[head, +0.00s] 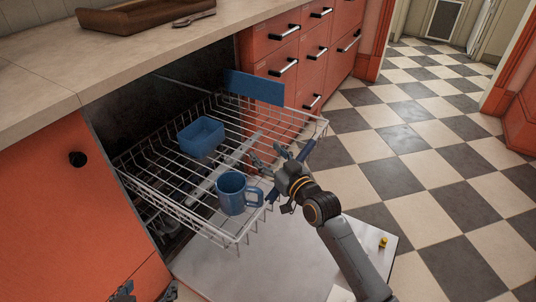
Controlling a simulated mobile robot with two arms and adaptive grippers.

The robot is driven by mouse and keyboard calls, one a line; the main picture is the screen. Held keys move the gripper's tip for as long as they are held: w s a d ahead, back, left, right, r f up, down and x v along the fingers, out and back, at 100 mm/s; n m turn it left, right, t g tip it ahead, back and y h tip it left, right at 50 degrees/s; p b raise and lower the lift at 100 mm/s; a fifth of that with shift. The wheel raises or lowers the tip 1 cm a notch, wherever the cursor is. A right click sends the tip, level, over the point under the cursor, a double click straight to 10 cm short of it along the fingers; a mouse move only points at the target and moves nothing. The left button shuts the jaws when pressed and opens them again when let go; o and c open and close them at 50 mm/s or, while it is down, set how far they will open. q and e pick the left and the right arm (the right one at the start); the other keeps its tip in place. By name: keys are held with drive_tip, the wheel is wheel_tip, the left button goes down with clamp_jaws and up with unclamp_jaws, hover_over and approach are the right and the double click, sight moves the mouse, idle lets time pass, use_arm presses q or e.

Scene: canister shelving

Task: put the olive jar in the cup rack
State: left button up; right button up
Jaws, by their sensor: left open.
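I see no jar that I can make out as the olive jar. The pulled-out wire rack (240,236) of an open dishwasher holds a blue mug (231,195) standing upright near its front corner, with its handle to the right. My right gripper (264,174) is over the rack's right edge, just right of the mug and apart from it as far as I can tell. Its fingers look spread and nothing shows between them. My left gripper (146,293) shows only in part at the bottom edge. It is open, and the rest is cut off.
A blue square bowl (201,136) and a blue flat piece (254,87) are in the rack. The lowered door (270,277) lies below, with a small yellow item (383,242) near its right side. A wooden tray (140,18) is on the counter. The checkered floor at right is clear.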

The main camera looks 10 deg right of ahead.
use_arm(q)
drive_tip(key=shift+f, duration=0.1)
use_arm(e)
drive_tip(key=o, duration=0.4)
drive_tip(key=shift+s+a+f, duration=0.1)
drive_tip(key=shift+f, duration=0.75)
drive_tip(key=shift+o, duration=0.2)
drive_tip(key=shift+r, duration=0.1)
drive_tip(key=shift+r+p, duration=0.3)
drive_tip(key=shift+r, duration=0.25)
use_arm(q)
drive_tip(key=s+a+f+g+p, duration=0.1)
drive_tip(key=s+a+f+g, duration=0.1)
drive_tip(key=s, duration=0.3)
drive_tip(key=s+a+f+g+y+p, duration=0.1)
drive_tip(key=s+f+g, duration=0.1)
drive_tip(key=s+g, duration=0.2)
drive_tip(key=shift+s+a+f+g+y, duration=0.3)
drive_tip(key=shift+s+a+f+g, duration=0.1)
drive_tip(key=shift+s, duration=0.8)
use_arm(e)
drive_tip(key=r+v, duration=0.1)
drive_tip(key=v, duration=1)
drive_tip(key=shift+s+d, duration=0.25)
drive_tip(key=shift+s, duration=0.05)
drive_tip(key=shift+f, duration=0.1)
